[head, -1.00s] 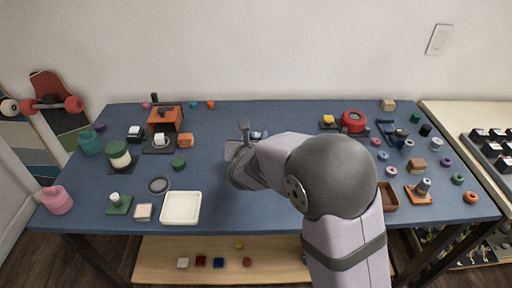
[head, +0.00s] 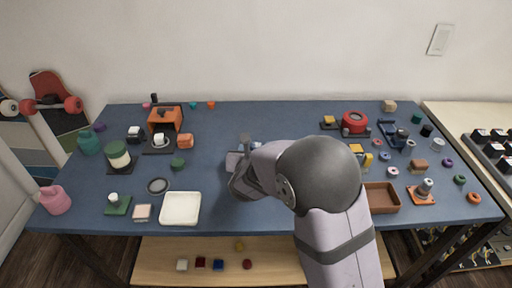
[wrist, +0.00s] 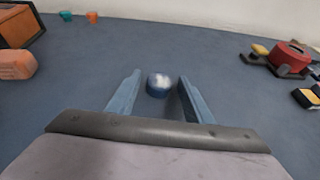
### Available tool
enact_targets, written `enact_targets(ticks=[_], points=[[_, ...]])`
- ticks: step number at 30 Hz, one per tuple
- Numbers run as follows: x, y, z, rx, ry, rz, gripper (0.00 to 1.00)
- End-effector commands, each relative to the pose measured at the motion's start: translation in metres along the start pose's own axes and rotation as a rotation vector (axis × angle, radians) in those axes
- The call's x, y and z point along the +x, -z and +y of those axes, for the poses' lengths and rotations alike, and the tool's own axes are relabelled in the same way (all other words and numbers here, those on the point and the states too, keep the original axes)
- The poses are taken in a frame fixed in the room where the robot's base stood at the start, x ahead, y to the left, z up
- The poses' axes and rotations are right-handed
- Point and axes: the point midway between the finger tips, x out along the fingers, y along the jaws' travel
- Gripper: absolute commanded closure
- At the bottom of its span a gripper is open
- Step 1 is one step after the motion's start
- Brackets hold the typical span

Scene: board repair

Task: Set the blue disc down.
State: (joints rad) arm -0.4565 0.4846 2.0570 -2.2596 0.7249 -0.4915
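The blue disc (wrist: 158,86) shows in the wrist view between my fingertips, with a pale shine on its top. It appears to rest on the blue table top. My gripper (wrist: 158,84) is open, with a visible gap between the disc and each finger. In the head view my gripper (head: 246,147) is low over the middle of the table, and my arm covers much of it. Only a small part of the disc (head: 257,145) shows there beside the gripper.
A white tray (head: 180,208) lies to the left of my gripper and a brown tray (head: 381,197) to the right. An orange machine (head: 165,120) stands back left, a red round device (head: 354,121) back right. The table (head: 225,120) is clear behind my gripper.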

Motion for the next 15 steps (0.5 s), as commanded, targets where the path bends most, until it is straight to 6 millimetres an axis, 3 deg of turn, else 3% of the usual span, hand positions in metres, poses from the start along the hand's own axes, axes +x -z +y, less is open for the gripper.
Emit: enact_targets(ticks=[15], points=[[-0.0065, -0.0033, 0.0004, -0.001, -0.001, 0.000, 0.50]])
